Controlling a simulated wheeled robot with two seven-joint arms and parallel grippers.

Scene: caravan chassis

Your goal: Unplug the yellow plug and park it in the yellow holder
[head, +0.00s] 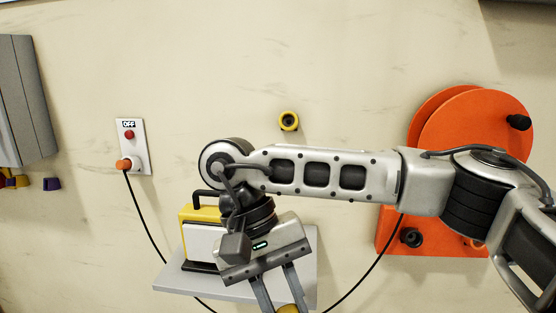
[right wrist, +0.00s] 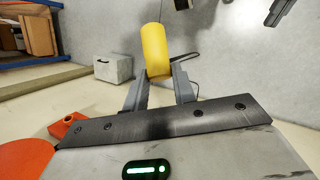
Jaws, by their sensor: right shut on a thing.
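The yellow plug (right wrist: 156,50) is a yellow cylinder held between the fingers of my right gripper (right wrist: 158,88), which is shut on it. In the head view my right gripper (head: 278,300) points down in front of the grey shelf, and only a bit of the plug (head: 287,309) shows at the bottom edge. My left gripper is not in view.
A wall socket (head: 133,145) marked OFF holds an orange plug (head: 123,164) with a black cable. A grey shelf (head: 175,282) carries a yellow-and-white device (head: 199,240). An orange reel (head: 475,120) stands at right, partly behind my arm.

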